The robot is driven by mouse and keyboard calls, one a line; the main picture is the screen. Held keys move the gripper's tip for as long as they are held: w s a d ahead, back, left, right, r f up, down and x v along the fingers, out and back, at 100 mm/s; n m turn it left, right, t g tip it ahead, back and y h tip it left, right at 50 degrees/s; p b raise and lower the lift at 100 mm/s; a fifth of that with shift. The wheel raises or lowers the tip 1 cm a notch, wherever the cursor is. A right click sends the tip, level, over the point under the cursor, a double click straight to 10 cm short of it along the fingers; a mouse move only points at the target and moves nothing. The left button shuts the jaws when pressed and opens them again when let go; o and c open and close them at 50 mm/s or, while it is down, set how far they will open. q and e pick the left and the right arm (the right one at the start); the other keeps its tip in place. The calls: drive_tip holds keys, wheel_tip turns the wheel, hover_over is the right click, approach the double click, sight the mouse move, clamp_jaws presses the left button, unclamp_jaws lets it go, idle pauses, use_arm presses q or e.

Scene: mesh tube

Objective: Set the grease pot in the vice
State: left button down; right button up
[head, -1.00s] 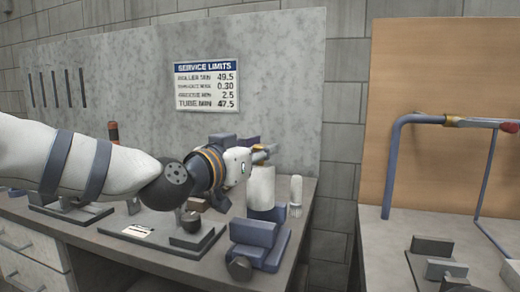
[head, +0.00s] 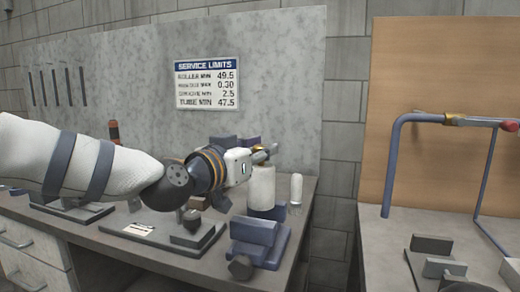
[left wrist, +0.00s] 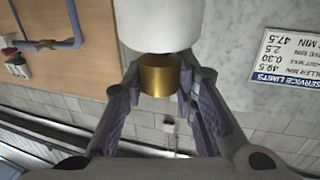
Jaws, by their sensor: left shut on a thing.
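My left gripper (head: 266,153) reaches in from the left over the right end of the workbench. In the left wrist view its fingers (left wrist: 158,90) are shut on the brass-coloured top (left wrist: 160,76) of a white cylinder, which I take for the grease pot (left wrist: 160,25). In the head view the pot (head: 261,187) is upright below the fingers. A blue vice (head: 270,252) with a dark round knob stands at the bench's front right. The pot's lower end is at the rear blue block; I cannot tell whether it touches.
A small pale round-topped post (head: 296,188) stands close to the right of the pot. Dark fixtures (head: 190,235) sit to the left of the vice. A blue tube frame (head: 388,165) stands on a separate bench at the right, beyond a gap.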

sight(260, 175)
use_arm(q)
drive_tip(key=shift+f+b, duration=0.5)
drive_tip(key=shift+f, duration=2.05)
use_arm(e)
drive_tip(key=shift+s+f, duration=0.55)
drive_tip(key=shift+f, duration=0.05)
idle(1.1)
use_arm(q)
drive_tip(key=c, duration=1.2)
unclamp_jaws()
